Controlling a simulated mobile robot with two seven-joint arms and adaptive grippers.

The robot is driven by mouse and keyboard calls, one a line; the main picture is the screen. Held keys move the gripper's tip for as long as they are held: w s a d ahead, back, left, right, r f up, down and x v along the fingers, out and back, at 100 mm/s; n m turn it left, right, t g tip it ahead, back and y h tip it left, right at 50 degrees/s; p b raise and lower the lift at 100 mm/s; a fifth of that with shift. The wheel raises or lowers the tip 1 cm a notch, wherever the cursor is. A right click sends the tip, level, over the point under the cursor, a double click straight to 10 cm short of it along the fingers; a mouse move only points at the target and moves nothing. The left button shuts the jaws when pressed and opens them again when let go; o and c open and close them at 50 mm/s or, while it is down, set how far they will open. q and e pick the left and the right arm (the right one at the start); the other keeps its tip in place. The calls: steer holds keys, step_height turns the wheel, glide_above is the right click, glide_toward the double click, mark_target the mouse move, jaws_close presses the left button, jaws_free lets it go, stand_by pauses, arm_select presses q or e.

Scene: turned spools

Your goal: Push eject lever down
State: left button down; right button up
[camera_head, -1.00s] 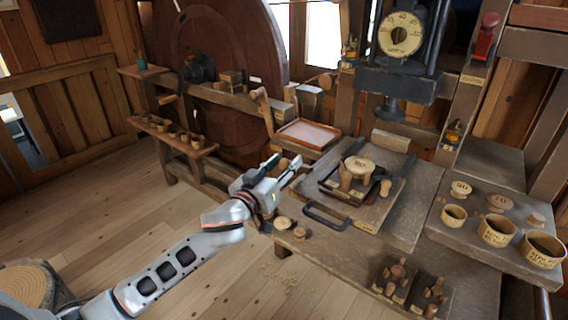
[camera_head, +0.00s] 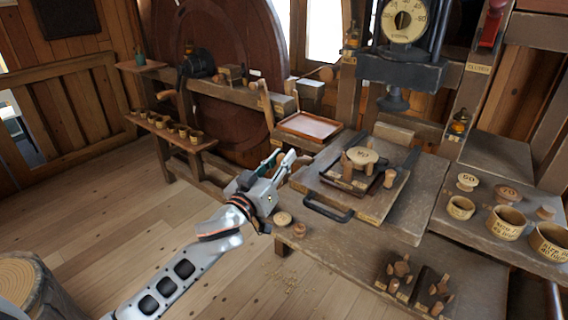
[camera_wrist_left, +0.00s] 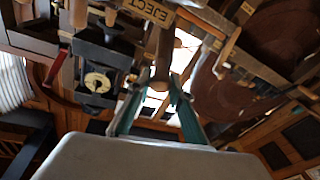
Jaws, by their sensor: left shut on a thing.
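My left gripper (camera_head: 283,157) is at the left edge of the workbench in the head view, its fingers close together. In the left wrist view its two green-sided fingers (camera_wrist_left: 154,78) close around the end of a brown wooden lever (camera_wrist_left: 163,55). The lever lies beside a plate lettered EJECT (camera_wrist_left: 152,12), so I take it for the eject lever. In the head view the gripper hides most of it. My right gripper is not in view.
A press with a round dial (camera_head: 405,22) stands over the bench. A shallow tray (camera_head: 309,127) lies behind the gripper. Labelled cups (camera_head: 507,222) stand at the right.

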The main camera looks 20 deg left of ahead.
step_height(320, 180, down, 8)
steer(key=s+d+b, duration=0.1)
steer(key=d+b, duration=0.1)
steer(key=b, duration=0.6)
arm_select(q)
step_height(320, 180, down, 7)
steer(key=s+n+t+b, duration=0.1)
steer(key=t+b, duration=0.4)
steer(key=b, duration=0.2)
steer(key=shift+s+a+t, duration=0.3)
steer(key=shift+s, duration=0.05)
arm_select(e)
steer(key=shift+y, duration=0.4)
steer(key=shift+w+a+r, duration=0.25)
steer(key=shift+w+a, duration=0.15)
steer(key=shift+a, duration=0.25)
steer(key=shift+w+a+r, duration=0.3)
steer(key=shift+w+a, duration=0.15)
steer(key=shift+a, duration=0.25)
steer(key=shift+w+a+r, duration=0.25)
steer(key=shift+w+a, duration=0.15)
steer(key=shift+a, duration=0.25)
arm_select(q)
steer(key=c, duration=1.8)
jaws_free()
